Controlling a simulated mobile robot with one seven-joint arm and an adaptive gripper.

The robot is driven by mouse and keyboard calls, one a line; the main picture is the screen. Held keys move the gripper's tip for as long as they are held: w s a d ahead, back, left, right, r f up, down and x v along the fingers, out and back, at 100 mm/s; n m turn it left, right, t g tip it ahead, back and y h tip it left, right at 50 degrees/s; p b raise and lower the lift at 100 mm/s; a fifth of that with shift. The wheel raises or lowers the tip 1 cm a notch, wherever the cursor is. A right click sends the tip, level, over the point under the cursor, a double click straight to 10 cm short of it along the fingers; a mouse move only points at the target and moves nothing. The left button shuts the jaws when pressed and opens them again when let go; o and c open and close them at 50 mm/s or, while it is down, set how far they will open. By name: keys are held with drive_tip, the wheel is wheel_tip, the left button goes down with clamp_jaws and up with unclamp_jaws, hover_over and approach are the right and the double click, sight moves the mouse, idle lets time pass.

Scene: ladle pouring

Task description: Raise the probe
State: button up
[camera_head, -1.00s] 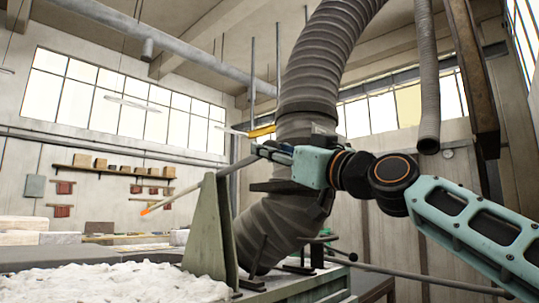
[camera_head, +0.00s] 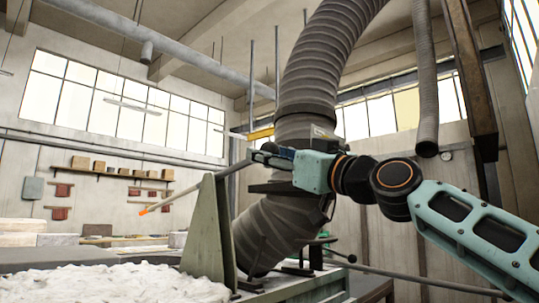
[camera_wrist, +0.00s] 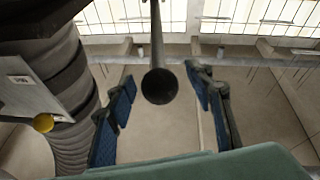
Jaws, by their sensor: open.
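The probe (camera_head: 178,195) is a long thin grey rod with an orange tip at its lower left end. It slants up to the right past the top of a green upright bracket (camera_head: 207,235), tip low and back end high. The wrist view shows its dark round back end (camera_wrist: 159,87) pointing toward the camera. My gripper (camera_head: 264,157) is at this upper end. In the wrist view my gripper (camera_wrist: 161,88) is open, with one blue-padded finger on each side of the rod and visible gaps between. Whether the fingers reach past the rod's end is hard to tell.
A thick ribbed grey duct (camera_head: 318,85) stands close behind my gripper and fills the left of the wrist view. A yellow piece (camera_head: 262,132) sits just above the gripper. White lumpy material (camera_head: 110,285) lies at lower left. A thinner hose (camera_head: 426,90) hangs at right.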

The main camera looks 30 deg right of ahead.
drive_tip(key=v, duration=1.1)
drive_tip(key=shift+s, duration=0.25)
drive_tip(key=shift+d+f, duration=0.1)
drive_tip(key=a+f+g, duration=0.6)
drive_tip(key=a+f, duration=1)
drive_tip(key=f, duration=0.3)
drive_tip(key=s+a+f+m+g+h, duration=0.1)
drive_tip(key=s+f+m+g+h, duration=0.15)
drive_tip(key=f, duration=0.85)
drive_tip(key=s+f+m+g+h, duration=0.15)
drive_tip(key=f+g, duration=0.25)
drive_tip(key=f, duration=0.7)
drive_tip(key=s+a+f+m+g+h, duration=0.1)
drive_tip(key=s+f+g, duration=0.2)
drive_tip(key=f, duration=0.7)
wheel_tip(320, 180, up, 32)
drive_tip(key=p, duration=3.3)
drive_tip(key=shift+s, duration=0.25)
